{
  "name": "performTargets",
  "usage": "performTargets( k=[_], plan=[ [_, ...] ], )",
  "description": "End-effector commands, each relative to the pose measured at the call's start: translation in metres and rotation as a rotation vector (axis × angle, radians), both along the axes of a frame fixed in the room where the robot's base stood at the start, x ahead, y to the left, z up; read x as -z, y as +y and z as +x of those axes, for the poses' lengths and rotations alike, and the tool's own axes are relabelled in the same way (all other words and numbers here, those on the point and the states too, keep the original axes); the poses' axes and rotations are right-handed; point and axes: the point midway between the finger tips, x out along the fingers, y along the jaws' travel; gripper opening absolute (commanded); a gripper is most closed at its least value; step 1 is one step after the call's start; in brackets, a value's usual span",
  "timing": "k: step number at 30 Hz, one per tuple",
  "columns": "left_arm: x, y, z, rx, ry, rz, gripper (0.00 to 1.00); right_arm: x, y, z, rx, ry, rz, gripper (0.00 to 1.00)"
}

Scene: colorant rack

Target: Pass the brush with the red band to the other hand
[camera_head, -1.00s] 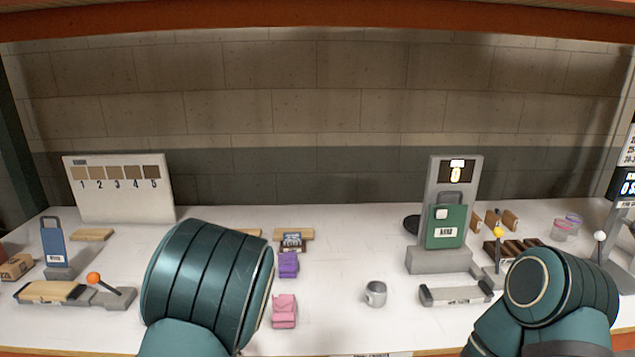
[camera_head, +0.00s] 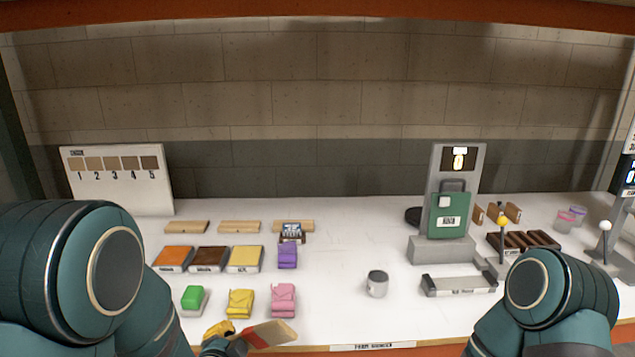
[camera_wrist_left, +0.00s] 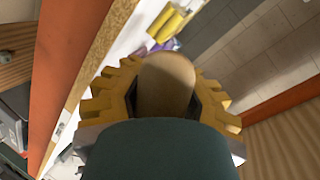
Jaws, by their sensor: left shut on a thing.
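The brush with the red band (camera_head: 272,334) shows at the bottom of the head view, just in front of the bench edge. Its pale tan bristles point right and its red band sits next to my gripper. My left gripper (camera_head: 220,332), with yellow fingers, is shut on the brush at its left end. In the left wrist view a rounded tan part of the brush (camera_wrist_left: 166,85) is between the yellow fingers (camera_wrist_left: 166,100). My right gripper is out of view; only my right arm shows at the lower right.
On the white bench stand orange, brown and yellow boxes (camera_head: 245,258), green, yellow and pink packs (camera_head: 284,299), and a metal can (camera_head: 377,284). The bench middle is mostly clear.

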Motion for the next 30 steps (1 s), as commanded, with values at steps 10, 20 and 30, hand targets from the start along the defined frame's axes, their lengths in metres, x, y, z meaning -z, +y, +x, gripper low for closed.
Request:
performTargets(
  k=[10,20,30],
  plan=[
    [0.0,0.0,0.0,-0.013,-0.002,-0.038,0.0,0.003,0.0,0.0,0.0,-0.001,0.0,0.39],
    [0.002,0.0,0.0,-0.15,0.0,-0.392,0.0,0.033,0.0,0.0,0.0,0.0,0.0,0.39],
    [-0.001,0.0,0.0,-0.182,0.004,-0.477,0.0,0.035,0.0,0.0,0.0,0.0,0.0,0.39]
  ],
)
